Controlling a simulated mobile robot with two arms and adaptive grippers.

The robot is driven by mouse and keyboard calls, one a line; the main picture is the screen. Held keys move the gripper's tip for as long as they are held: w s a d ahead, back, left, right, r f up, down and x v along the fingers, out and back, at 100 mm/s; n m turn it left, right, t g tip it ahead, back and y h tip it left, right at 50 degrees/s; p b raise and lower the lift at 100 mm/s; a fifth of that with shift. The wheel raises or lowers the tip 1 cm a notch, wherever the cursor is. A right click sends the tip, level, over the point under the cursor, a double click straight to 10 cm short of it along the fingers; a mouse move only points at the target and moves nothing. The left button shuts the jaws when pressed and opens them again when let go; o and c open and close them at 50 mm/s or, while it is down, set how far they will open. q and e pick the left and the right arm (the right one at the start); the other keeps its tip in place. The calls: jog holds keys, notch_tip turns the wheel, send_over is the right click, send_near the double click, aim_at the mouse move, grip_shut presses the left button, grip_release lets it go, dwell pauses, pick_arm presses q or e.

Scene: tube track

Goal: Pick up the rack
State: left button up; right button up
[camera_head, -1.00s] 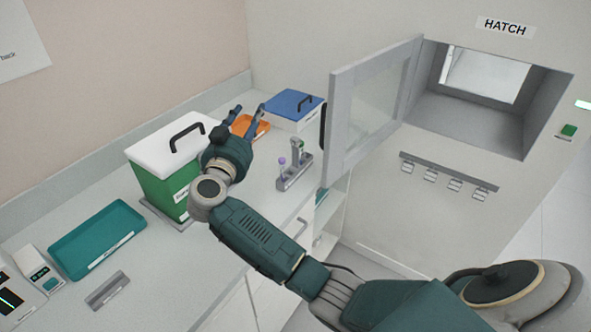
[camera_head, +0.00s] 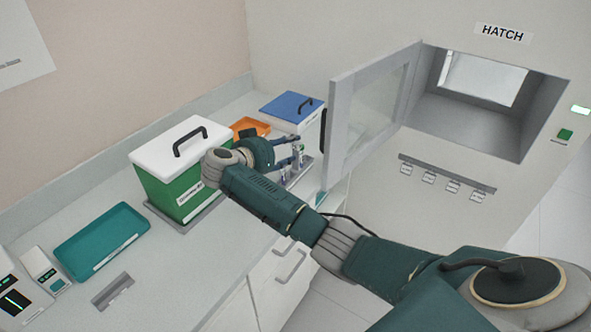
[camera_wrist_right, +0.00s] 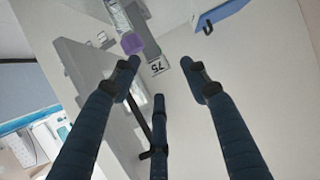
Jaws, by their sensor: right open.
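The rack (camera_head: 303,167) is a small grey holder with tubes, on the counter in front of the hatch door. In the head view my right gripper partly covers it. In the right wrist view a purple-capped tube (camera_wrist_right: 132,43) stands beside a grey part of the rack with a label reading 75 (camera_wrist_right: 159,66). My right gripper (camera_head: 296,150) is open and points at the rack. In the right wrist view its spread fingers (camera_wrist_right: 160,68) have nothing between them, with the rack just beyond the tips. My left gripper is not in view.
A green box with a white lid (camera_head: 178,150) stands left of my arm. An orange tray (camera_head: 250,127) and a blue-lidded box (camera_head: 292,110) are behind. The open hatch door (camera_head: 368,105) is right of the rack. A teal tray (camera_head: 100,240) and grey holder (camera_head: 113,291) lie front left.

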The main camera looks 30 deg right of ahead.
aim_at(294, 145)
jog(key=x, duration=0.3)
jog(key=shift+d+f, duration=0.1)
jog(key=shift+d, duration=0.05)
jog(key=c, duration=0.6)
grip_shut()
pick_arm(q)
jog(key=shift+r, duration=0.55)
